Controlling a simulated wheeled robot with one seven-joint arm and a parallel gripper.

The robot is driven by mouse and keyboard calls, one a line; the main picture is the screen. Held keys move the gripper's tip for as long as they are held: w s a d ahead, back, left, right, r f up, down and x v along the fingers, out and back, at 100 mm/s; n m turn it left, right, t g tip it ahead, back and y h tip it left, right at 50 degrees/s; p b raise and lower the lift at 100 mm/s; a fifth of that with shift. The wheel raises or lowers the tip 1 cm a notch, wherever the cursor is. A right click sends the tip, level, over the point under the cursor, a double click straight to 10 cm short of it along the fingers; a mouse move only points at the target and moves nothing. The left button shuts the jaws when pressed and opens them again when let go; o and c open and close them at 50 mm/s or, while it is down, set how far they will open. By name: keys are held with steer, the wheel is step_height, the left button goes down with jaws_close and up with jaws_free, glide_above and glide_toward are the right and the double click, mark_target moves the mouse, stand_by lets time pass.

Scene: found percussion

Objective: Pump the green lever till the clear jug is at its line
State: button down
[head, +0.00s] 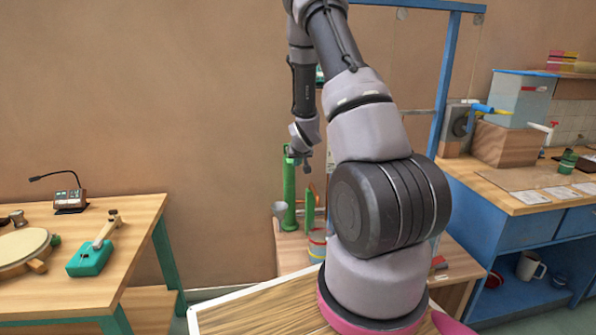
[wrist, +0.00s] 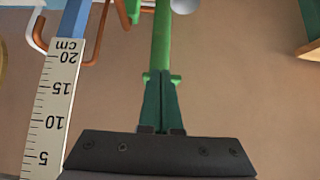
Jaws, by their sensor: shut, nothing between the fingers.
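A green pump (head: 289,195) stands upright on a low wooden stand at the back wall. In the wrist view a bright green bar (wrist: 162,45) runs away beyond my fingers; I cannot tell whether it is the lever or the pump body. My gripper (wrist: 161,76) is shut and empty, its dark fingers together in line with the bar. I cannot tell whether they touch it. In the head view my gripper (head: 304,163) is beside the pump's top. A vessel with coloured bands (head: 318,243) is partly hidden behind my arm. I cannot make out the clear jug or its line.
A ruler marked in cm (wrist: 50,115) shows at the left of the wrist view. A wooden bench (head: 120,222) with a teal device (head: 90,260) is at left. A blue workbench (head: 500,235) is at right. A blue frame post (head: 447,75) rises behind my arm.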

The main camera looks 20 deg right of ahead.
steer(key=s+a+r, duration=0.2)
steer(key=s+r, duration=0.2)
steer(key=s, duration=0.3)
steer(key=shift+w, duration=0.1)
stand_by(1.2)
